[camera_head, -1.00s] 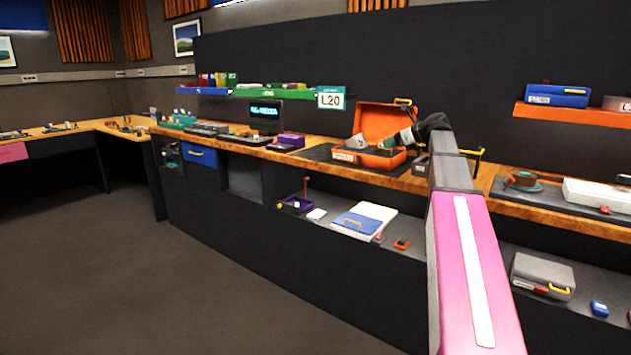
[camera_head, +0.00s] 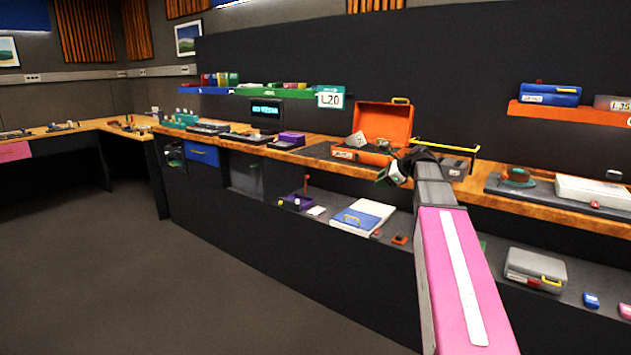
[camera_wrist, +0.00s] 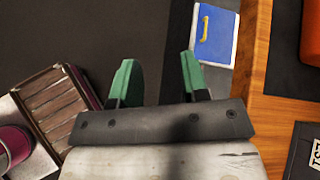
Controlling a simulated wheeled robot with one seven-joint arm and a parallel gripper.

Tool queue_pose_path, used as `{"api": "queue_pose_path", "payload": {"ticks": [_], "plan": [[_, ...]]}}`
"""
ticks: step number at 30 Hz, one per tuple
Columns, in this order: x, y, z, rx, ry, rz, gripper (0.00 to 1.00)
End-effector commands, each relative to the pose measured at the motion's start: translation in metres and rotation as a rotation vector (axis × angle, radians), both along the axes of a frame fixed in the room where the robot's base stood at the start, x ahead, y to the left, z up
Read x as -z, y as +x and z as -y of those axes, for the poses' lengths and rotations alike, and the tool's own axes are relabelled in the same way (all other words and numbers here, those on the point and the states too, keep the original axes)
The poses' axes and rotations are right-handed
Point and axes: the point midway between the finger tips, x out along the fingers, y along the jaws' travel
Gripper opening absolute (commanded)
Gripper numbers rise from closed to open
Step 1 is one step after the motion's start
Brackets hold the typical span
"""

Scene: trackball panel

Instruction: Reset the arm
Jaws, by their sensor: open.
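My gripper shows in the wrist view (camera_wrist: 157,80) with its two green-padded fingers spread wide apart and nothing between them. In the head view my gripper (camera_head: 392,174) is at the end of my arm, in front of the wooden counter's front edge and near the open orange case (camera_head: 384,121). The case stands on the counter with its lid up, and a grey object (camera_head: 356,140) shows inside it. My wrist hides part of the counter beside the case.
The wooden counter (camera_head: 320,140) runs along the dark panel. A blue-and-white binder-like item (camera_head: 363,216) and a grey case (camera_head: 535,266) lie on the lower shelf. A shelf with a blue case (camera_head: 550,95) is at upper right. The floor at left is clear.

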Motion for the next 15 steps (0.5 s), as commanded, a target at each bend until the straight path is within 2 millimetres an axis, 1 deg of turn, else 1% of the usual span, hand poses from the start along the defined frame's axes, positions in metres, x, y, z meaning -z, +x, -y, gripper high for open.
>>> {"api": "queue_pose_path", "payload": {"ticks": [1,2,3,5,6,8,9,11,12,14,15], "plan": [[0.021,-0.011,-0.007,-0.038,-0.048,0.01,0.41],[0.034,-0.017,-0.01,-0.066,-0.085,0.021,0.41],[0.053,-0.025,-0.014,-0.108,-0.137,0.035,0.41],[0.082,-0.039,-0.021,-0.182,-0.22,0.058,0.41],[0.1,-0.048,-0.026,-0.237,-0.276,0.073,0.41],[0.128,-0.064,-0.031,-0.321,-0.357,0.093,0.41],[0.145,-0.074,-0.035,-0.382,-0.41,0.106,0.41],[0.171,-0.091,-0.04,-0.476,-0.487,0.126,0.41],[0.186,-0.102,-0.042,-0.541,-0.535,0.139,0.41],[0.209,-0.12,-0.046,-0.646,-0.606,0.156,0.41],[0.224,-0.133,-0.049,-0.718,-0.65,0.167,0.41]]}}
